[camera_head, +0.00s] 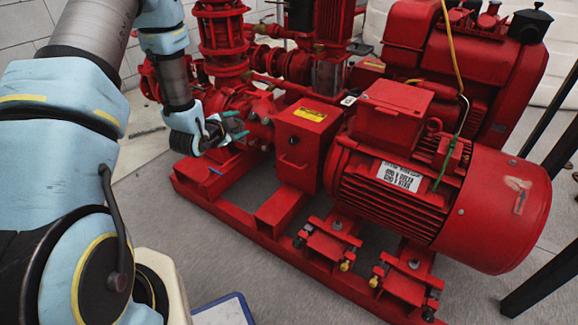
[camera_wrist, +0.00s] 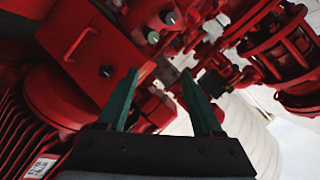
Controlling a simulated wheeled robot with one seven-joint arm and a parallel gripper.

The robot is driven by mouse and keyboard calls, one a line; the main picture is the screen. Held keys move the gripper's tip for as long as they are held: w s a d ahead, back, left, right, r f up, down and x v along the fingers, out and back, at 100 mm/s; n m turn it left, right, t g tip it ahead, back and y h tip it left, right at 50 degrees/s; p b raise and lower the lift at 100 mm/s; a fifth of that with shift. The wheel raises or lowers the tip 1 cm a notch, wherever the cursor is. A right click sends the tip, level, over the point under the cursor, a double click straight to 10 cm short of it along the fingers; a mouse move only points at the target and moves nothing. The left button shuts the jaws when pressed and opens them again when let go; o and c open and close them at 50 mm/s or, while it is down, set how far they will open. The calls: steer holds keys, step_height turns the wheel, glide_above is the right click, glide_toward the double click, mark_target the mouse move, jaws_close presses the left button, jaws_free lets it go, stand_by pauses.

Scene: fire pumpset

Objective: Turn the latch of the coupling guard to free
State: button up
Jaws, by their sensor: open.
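The coupling guard (camera_head: 303,135) is a red box with a yellow label, between the pump and the red motor. Its front face has a small dark round knob (camera_head: 293,140) and a bar handle below it. In the wrist view the guard (camera_wrist: 122,60) is tilted at upper left, with the bar handle (camera_wrist: 79,44) and the dark knob (camera_wrist: 106,71). I cannot tell for sure which part is the latch. My gripper (camera_head: 239,124), with green fingers, is open and empty left of the guard, apparently not touching it. Its fingers (camera_wrist: 160,78) point past the guard toward the pump parts.
The red motor (camera_head: 400,180) with a white label stands right of the guard. Red pump pipes and flanges (camera_head: 220,40) rise behind my gripper. The red base frame (camera_head: 265,228) runs along the floor. Grey floor in front is mostly clear.

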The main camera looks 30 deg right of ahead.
mark_target(292, 143)
steer(key=s+d+f+m+h+b, duration=0.3)
steer(key=d+f, duration=0.1)
steer(key=f, duration=0.2)
steer(key=s+d+f+m+h+b, duration=0.3)
steer(key=s+d+f+b, duration=0.1)
steer(key=f, duration=0.2)
steer(key=shift+g, duration=0.4)
steer(key=x, duration=0.3)
steer(key=b+x, duration=0.1)
steer(key=x, duration=0.6)
steer(key=shift+w+a, duration=0.1)
steer(key=shift+w, duration=0.25)
steer(key=shift+c, duration=0.4)
steer(key=shift+f, duration=0.1)
jaws_close()
